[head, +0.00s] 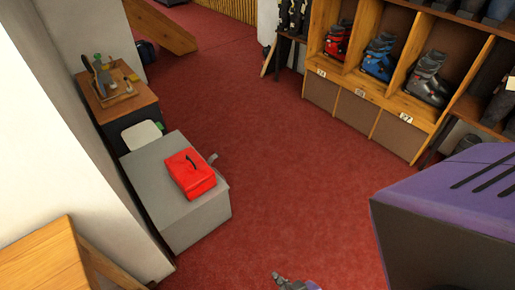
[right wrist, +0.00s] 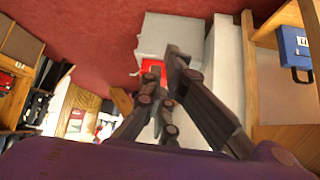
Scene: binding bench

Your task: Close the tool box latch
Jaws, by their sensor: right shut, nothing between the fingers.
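A red tool box (head: 188,177) with a dark handle on top lies on a light grey block at the left. A small grey piece (head: 212,158), possibly the latch, sticks out at its right edge; its exact state is too small to tell. My right gripper (head: 281,279) shows at the bottom edge of the head view, well apart from the tool box. In the right wrist view the gripper (right wrist: 166,66) is shut and empty. Its fingers partly hide the red tool box (right wrist: 148,65) in the distance. My left gripper is not in view.
The grey block (head: 185,226) stands beside a white wall and a dark cabinet with a wooden top (head: 121,103). A wooden bench (head: 45,265) is at lower left. Boot shelves (head: 380,98) line the back right. Red carpet between is clear. A blue box (right wrist: 294,52) shows in the wrist view.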

